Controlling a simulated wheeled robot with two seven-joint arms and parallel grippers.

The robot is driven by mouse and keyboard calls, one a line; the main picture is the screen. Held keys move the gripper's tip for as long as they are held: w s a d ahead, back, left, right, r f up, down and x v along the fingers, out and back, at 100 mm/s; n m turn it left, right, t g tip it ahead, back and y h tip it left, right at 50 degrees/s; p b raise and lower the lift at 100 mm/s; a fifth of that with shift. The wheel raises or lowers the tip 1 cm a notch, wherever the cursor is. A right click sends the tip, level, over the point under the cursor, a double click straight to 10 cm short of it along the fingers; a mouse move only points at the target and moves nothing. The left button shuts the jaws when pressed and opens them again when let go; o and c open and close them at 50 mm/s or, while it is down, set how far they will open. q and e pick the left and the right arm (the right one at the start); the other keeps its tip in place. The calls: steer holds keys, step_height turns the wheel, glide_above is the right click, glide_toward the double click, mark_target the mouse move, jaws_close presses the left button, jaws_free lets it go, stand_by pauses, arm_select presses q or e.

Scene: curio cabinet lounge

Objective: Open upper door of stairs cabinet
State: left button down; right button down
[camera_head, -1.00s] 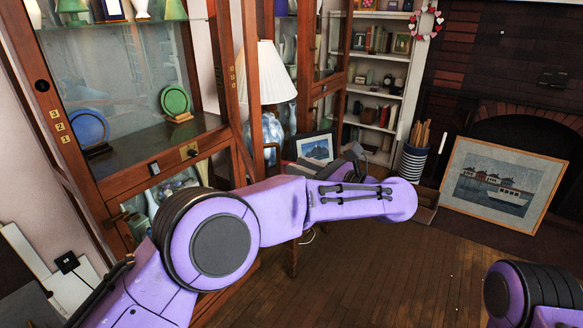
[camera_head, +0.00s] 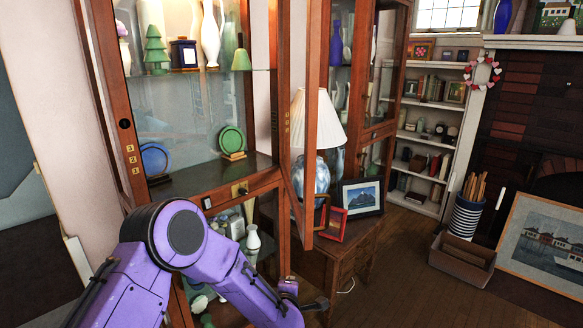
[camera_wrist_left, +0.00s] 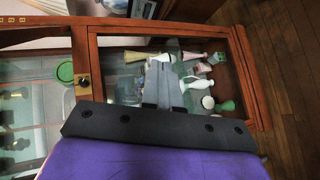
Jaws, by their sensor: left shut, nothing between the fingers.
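The wooden stairs cabinet (camera_head: 264,185) with glass panels stands left of centre in the head view. Its upper door (camera_head: 310,150) appears swung outward at the right side, seen nearly edge-on with its lower corner free. The upper shelves show a green plate, a blue plate and several ornaments. A small dark lock or knob (camera_head: 239,189) sits on the rail below; it also shows in the left wrist view (camera_wrist_left: 84,84). My left gripper (camera_head: 318,304) is low, in front of the lower section; in the wrist view its fingers (camera_wrist_left: 160,62) are together and empty. My right gripper is out of view.
A small wooden table (camera_head: 345,248) with a lamp (camera_head: 317,118) and picture frames stands right of the door. Beyond are a white bookshelf (camera_head: 430,150), a striped bin (camera_head: 465,216), a wooden box (camera_head: 462,258) and a leaning picture (camera_head: 540,240). Wooden floor (camera_head: 420,300) is clear at lower right.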

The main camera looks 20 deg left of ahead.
arm_select(q)
steer(key=a+r+n+g+h+p, duration=0.1)
steer(key=a+r+n+h+p, duration=0.3)
steer(key=r, duration=0.6)
steer(key=a+r+h+p, duration=0.1)
steer(key=a+r+h, duration=0.1)
steer(key=r+h, duration=0.65)
steer(key=s+a+r+g+h+p, duration=0.25)
steer(key=s+r, duration=0.25)
steer(key=r, duration=0.4)
steer(key=s+a+r+g+h+p, duration=0.1)
steer(key=s+a+r+h, duration=0.1)
steer(key=s+r+h, duration=0.5)
steer(key=y+b, duration=0.2)
steer(key=y, duration=0.1)
glide_toward(305, 170)
steer(key=shift+m+t, duration=0.25)
steer(key=shift+m, duration=0.15)
steer(key=x, duration=0.7)
steer(key=shift+s+d, duration=0.1)
steer(key=shift+s, duration=0.15)
